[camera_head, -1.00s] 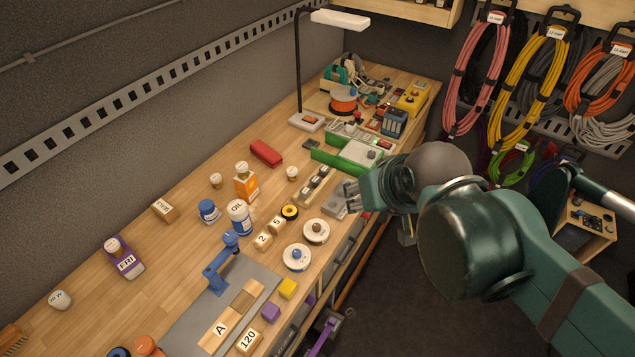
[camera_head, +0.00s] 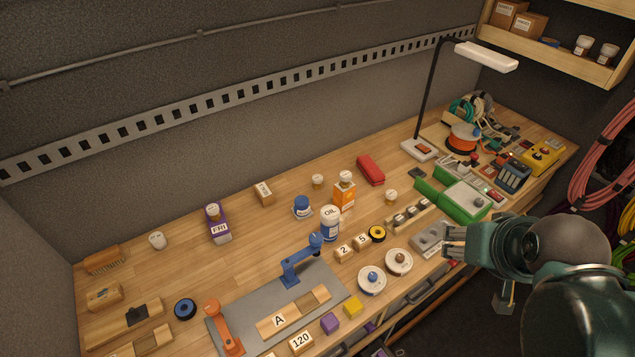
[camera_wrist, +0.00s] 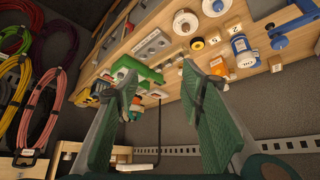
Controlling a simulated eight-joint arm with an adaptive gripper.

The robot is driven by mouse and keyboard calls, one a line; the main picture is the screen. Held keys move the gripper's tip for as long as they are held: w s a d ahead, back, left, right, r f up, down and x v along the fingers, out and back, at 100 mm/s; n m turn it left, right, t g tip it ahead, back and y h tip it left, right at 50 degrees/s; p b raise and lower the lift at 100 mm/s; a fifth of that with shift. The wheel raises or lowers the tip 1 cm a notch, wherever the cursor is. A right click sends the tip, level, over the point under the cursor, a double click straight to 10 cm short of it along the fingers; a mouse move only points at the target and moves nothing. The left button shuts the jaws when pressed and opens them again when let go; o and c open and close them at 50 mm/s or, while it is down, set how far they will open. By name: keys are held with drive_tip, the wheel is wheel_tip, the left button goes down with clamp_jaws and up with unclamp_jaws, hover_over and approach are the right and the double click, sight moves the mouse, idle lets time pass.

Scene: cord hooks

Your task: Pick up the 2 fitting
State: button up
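The 2 fitting (camera_head: 344,253) is a small wooden block with a white label reading "2". It stands on the workbench just left of a similar 5 block (camera_head: 361,241), in front of the OIL bottle (camera_head: 330,222). In the wrist view a small pale block near the top, right of centre, appears to be it (camera_wrist: 232,27), though its label is too small to read surely. My gripper (camera_head: 453,240) is at the bench's front edge, right of the fitting and well apart from it, beside a grey block. In the wrist view my gripper (camera_wrist: 166,88) has its fingers wide apart with nothing between.
A green box (camera_head: 465,201) is behind my gripper.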

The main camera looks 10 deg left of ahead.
drive_tip(key=shift+o, duration=0.5)
drive_tip(key=shift+w+r, duration=0.1)
drive_tip(key=w+a+r+n+g, duration=0.1)
drive_tip(key=w+a+r+n, duration=0.15)
drive_tip(key=w, duration=0.35)
drive_tip(key=w+a+r+n+g, duration=0.1)
drive_tip(key=w+a+r+n, duration=0.15)
drive_tip(key=w, duration=0.35)
drive_tip(key=n+g, duration=0.5)
drive_tip(key=n, duration=0.7)
hover_over(318, 177)
drive_tip(key=f, duration=1.7)
drive_tip(key=d+f, duration=0.1)
drive_tip(key=f, duration=0.8)
drive_tip(key=shift+f+p, duration=0.15)
drive_tip(key=shift+p, duration=0.2)
drive_tip(key=shift+a+f, duration=0.45)
drive_tip(key=shift+f, duration=0.15)
